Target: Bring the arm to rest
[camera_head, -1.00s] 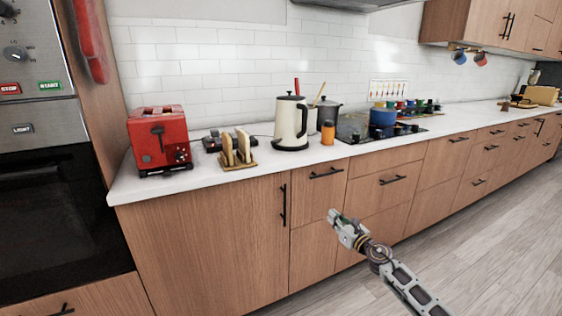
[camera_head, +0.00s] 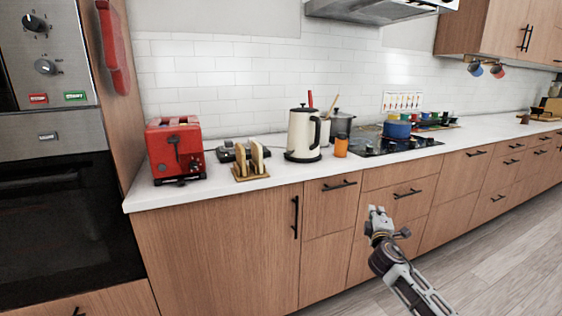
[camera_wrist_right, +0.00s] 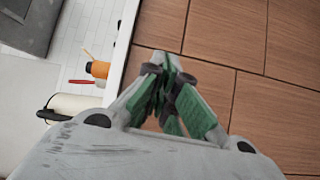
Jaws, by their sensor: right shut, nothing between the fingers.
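My right gripper (camera_head: 377,212) is raised in front of the wooden drawer fronts, below the counter edge, at the lower right of the head view. In the right wrist view its green-padded fingers (camera_wrist_right: 166,85) are together and hold nothing. The drawer fronts (camera_wrist_right: 235,60) fill the background behind them there. The right arm comes in from the bottom right of the head view. My left gripper does not show.
The white counter (camera_head: 160,198) holds a red toaster (camera_head: 175,150), a toast rack with bread (camera_head: 252,160), a cream kettle (camera_head: 303,134), an orange jar (camera_head: 341,147) and a hob with a blue pot (camera_head: 397,130). An oven (camera_head: 60,200) stands at left. The floor (camera_head: 490,255) at right is clear.

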